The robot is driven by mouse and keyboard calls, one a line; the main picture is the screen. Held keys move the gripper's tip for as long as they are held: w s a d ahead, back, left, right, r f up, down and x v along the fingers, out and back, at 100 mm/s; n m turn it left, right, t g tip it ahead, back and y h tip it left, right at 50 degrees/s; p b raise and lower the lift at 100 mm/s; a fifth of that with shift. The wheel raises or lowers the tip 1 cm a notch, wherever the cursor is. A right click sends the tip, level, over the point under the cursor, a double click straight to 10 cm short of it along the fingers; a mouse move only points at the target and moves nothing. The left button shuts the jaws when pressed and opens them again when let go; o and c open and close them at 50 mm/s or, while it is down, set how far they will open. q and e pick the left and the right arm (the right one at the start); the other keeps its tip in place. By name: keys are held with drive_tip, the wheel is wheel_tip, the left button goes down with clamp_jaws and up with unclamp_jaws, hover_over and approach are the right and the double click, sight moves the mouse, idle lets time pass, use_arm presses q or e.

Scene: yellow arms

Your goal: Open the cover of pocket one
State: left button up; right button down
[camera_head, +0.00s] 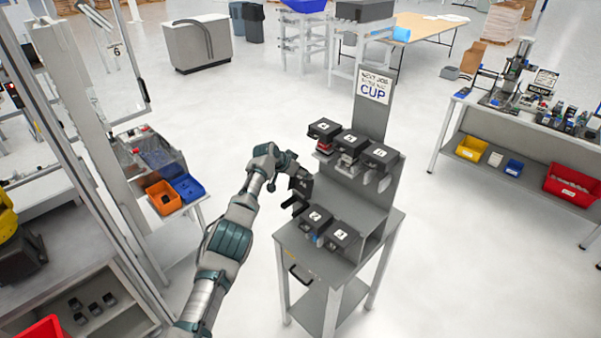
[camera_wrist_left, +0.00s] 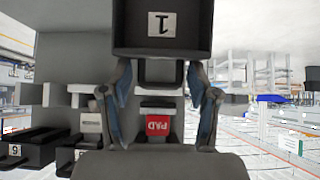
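The dark cover marked 1 (camera_wrist_left: 161,24) fills the top middle of the left wrist view, its number upside down. My left gripper (camera_wrist_left: 160,72) is open, with its two fingers apart and their tips close below this cover. I cannot tell whether they touch it. In the head view my left gripper (camera_head: 293,200) is at the left end of the cart's lower row. There the dark cover, gripper and wrist overlap, so the cover's angle is unclear. A red item marked PAD (camera_wrist_left: 157,124) shows between the fingers. My right gripper is not in view.
The grey cart (camera_head: 296,238) also bears lower covers (camera_head: 315,216) and (camera_head: 341,234) beside the gripper. Several covered pockets (camera_head: 350,141) form its upper row, below an upright sign (camera_head: 375,87). A parts bench (camera_head: 455,130) stands right. The floor between is clear.

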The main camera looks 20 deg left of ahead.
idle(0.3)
use_arm(q)
drive_tip(key=shift+s+a+r, duration=0.3)
drive_tip(key=shift+s+r, duration=0.05)
drive_tip(key=shift+r, duration=0.15)
drive_tip(key=v, duration=1)
drive_tip(key=shift+s+r, duration=0.1)
